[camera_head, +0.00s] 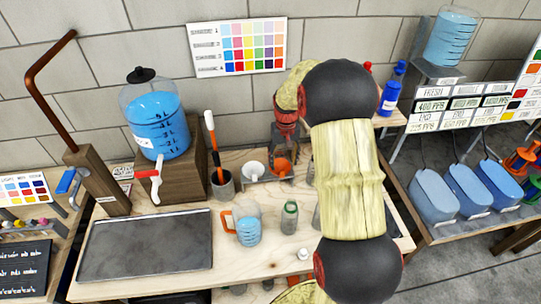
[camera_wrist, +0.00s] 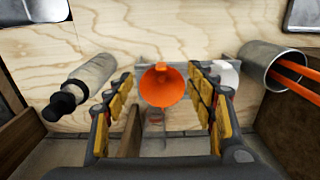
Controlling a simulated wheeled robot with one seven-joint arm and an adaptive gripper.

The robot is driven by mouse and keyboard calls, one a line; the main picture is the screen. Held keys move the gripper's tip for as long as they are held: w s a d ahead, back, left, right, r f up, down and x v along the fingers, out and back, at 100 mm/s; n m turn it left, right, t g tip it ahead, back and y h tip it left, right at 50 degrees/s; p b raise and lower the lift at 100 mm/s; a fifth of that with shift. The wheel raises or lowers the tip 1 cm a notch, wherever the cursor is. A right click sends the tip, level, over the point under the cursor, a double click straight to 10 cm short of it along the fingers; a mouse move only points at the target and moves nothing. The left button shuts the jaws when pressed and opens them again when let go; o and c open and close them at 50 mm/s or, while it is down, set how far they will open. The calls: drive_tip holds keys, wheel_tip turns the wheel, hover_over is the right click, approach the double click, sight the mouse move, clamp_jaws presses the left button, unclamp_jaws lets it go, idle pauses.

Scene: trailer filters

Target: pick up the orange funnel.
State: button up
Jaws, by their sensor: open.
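The orange funnel (camera_head: 280,167) sits in a holder at the back of the wooden bench, just right of a white funnel (camera_head: 252,169). In the wrist view the orange funnel (camera_wrist: 163,86) shows its round mouth, between the two fingers of my gripper (camera_wrist: 165,92). The fingers stand apart on either side of it, and I see no finger touching it. The white funnel (camera_wrist: 226,74) is partly hidden behind the right finger. In the head view my gripper (camera_head: 284,150) is just above the orange funnel, partly hidden by my arm.
A grey cup with orange-handled tools (camera_head: 222,184) stands left of the funnels; it is close right of my gripper in the wrist view (camera_wrist: 272,66). A grey bottle with a black cap (camera_wrist: 84,84) is at the left. A blue-filled jug (camera_head: 247,229) stands in front.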

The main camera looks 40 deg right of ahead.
sight(282, 178)
drive_tip(key=shift+w+d+f, duration=0.3)
drive_tip(key=shift+w+f, duration=0.05)
drive_tip(key=shift+f, duration=0.4)
drive_tip(key=shift+s+a+f, duration=0.1)
drive_tip(key=shift+f, duration=0.7)
wheel_tip(282, 178, down, 5)
drive_tip(key=shift+a+f+b, duration=0.1)
drive_tip(key=shift+a+b, duration=0.05)
drive_tip(key=shift+b, duration=0.7)
drive_tip(key=shift+c, duration=1.1)
drive_tip(key=c, duration=1.1)
drive_tip(key=shift+c, duration=0.3)
